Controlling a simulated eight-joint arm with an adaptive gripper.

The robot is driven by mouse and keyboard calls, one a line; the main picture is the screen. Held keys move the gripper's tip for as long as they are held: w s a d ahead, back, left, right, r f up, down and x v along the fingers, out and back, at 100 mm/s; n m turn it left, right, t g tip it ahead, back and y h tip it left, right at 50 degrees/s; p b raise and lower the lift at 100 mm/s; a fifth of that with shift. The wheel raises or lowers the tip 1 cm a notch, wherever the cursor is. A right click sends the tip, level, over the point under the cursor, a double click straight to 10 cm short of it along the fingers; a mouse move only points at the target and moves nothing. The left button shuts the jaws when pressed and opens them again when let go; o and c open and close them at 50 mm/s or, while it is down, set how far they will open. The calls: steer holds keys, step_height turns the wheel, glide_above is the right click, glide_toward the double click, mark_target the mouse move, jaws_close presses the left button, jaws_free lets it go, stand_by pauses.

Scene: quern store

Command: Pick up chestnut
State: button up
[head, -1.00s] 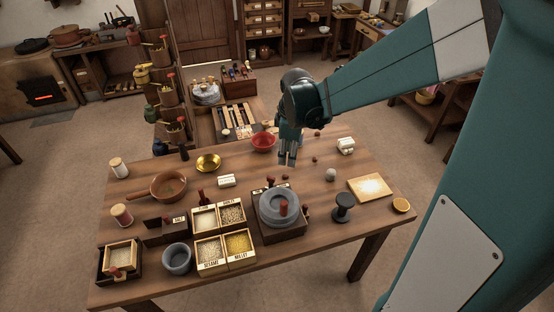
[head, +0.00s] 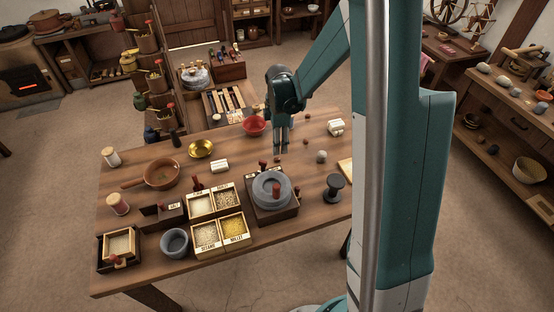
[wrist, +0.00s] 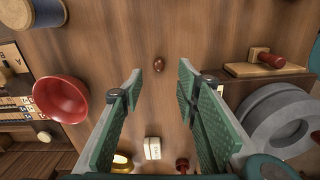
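A small, round, glossy brown chestnut (wrist: 158,64) lies on the wooden table (wrist: 110,40) in the wrist view. It shows between and beyond my fingertips, apart from both. My gripper (wrist: 161,72) is open, with nothing between its green-padded fingers. In the head view my gripper (head: 281,150) points down over the back middle of the table, right of the red bowl (head: 254,125). Small reddish-brown round things (head: 305,154) lie near it there; I cannot tell which one is the chestnut.
The red bowl (wrist: 60,98) stands left in the wrist view, and the grey quern (wrist: 285,120) right. A white block (wrist: 152,148) lies towards the bottom. In the head view, grain boxes (head: 206,238) and a grey pot (head: 175,242) fill the front. Bare wood surrounds the chestnut.

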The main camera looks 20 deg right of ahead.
mark_target(277, 159)
stand_by(0.3)
steer(key=shift+f+b, duration=0.3)
steer(key=shift+f, duration=1)
steer(key=shift+w+a+f+b, duration=0.15)
steer(key=shift+f+b, duration=0.25)
steer(key=shift+f, duration=0.95)
steer(key=shift+s+a+f+b, duration=0.1)
steer(key=shift+f+b, duration=0.25)
steer(key=shift+f, duration=0.95)
steer(key=c, duration=0.7)
